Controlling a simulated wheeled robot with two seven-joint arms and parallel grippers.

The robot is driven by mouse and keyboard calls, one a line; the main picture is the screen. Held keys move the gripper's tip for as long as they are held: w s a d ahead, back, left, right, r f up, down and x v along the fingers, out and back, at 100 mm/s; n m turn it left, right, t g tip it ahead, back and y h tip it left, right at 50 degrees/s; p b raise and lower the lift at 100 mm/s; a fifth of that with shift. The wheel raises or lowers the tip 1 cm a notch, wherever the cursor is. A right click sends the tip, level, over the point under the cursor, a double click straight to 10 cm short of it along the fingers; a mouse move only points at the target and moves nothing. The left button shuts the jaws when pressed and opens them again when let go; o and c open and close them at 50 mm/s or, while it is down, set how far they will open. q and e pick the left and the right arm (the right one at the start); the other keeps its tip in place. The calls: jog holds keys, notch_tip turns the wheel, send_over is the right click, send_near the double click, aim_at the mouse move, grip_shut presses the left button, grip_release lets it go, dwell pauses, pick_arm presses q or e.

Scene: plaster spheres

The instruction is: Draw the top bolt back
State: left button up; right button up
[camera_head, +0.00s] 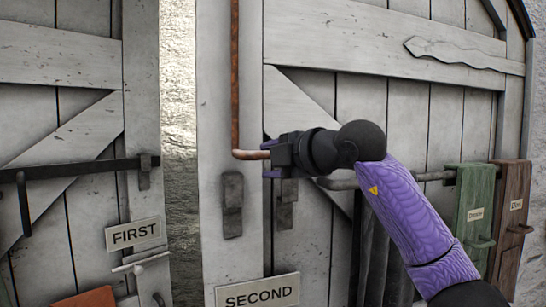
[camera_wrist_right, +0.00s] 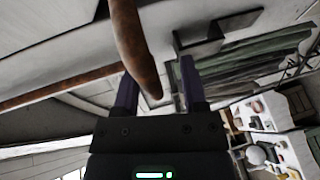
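A rusty vertical bolt rod (camera_head: 235,75) runs up the left edge of the right-hand door and out of the top of the head view. Its lower end bends right into a short handle (camera_head: 251,154). In the right wrist view the rusty handle (camera_wrist_right: 138,50) reaches down between my fingers. My right gripper (camera_head: 272,160) is at the handle's tip; its fingers (camera_wrist_right: 158,88) are apart, with a gap beside the rod on the right finger's side. Part of the handle is hidden by the gripper in the head view. My left gripper is out of view.
A dark horizontal bar (camera_head: 75,168) crosses the left door, above a FIRST sign (camera_head: 134,233). A SECOND sign (camera_head: 258,293) and dark metal brackets (camera_head: 232,205) are below my right gripper. Green (camera_head: 473,208) and brown (camera_head: 511,215) boards hang at right.

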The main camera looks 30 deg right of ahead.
jog(key=b+v, duration=0.3)
jog(key=v, duration=0.6)
jog(key=shift+s+r, duration=0.15)
jog(key=shift+s, duration=0.25)
